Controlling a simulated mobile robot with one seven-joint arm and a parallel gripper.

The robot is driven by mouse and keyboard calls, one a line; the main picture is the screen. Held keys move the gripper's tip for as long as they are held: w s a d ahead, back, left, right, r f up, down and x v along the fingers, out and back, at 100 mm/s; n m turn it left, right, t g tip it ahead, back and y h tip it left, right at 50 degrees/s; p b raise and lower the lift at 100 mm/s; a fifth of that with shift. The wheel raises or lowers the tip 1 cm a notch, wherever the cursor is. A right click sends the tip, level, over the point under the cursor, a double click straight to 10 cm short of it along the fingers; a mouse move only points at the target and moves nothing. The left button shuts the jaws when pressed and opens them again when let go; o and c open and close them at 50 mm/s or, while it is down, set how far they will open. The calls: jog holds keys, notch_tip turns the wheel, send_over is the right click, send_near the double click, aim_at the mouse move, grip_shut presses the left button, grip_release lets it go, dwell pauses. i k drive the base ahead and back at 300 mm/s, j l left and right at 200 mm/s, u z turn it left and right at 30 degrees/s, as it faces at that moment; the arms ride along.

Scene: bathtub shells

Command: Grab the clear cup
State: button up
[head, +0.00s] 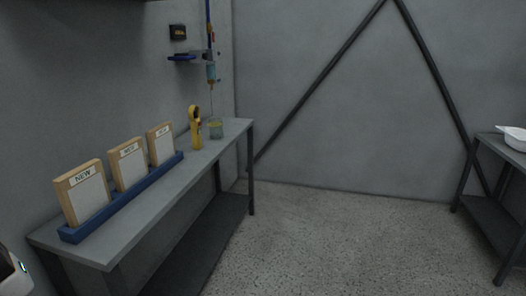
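A small clear cup (215,128) stands upright near the far end of the long grey table (158,213). It looks greenish-yellow inside; what it holds is too small to tell. A yellow handheld tool (196,128) stands just left of the cup, close beside it. A thin tip from a wall-mounted device (211,75) hangs above the cup. My gripper cannot be made out; only a white and black part, perhaps of my own body, shows at the lower left edge.
A blue tray (125,199) with several wooden-framed boards, one labelled NEW (83,191), fills the near part of the table. A blue wall shelf (183,58) hangs behind. Another dark table (500,150) with a white basin (514,138) stands right. The speckled floor between is clear.

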aim_at(215, 125)
jog(key=i, duration=2.5)
jog(key=i+z, duration=0.25)
jog(key=i, duration=0.15)
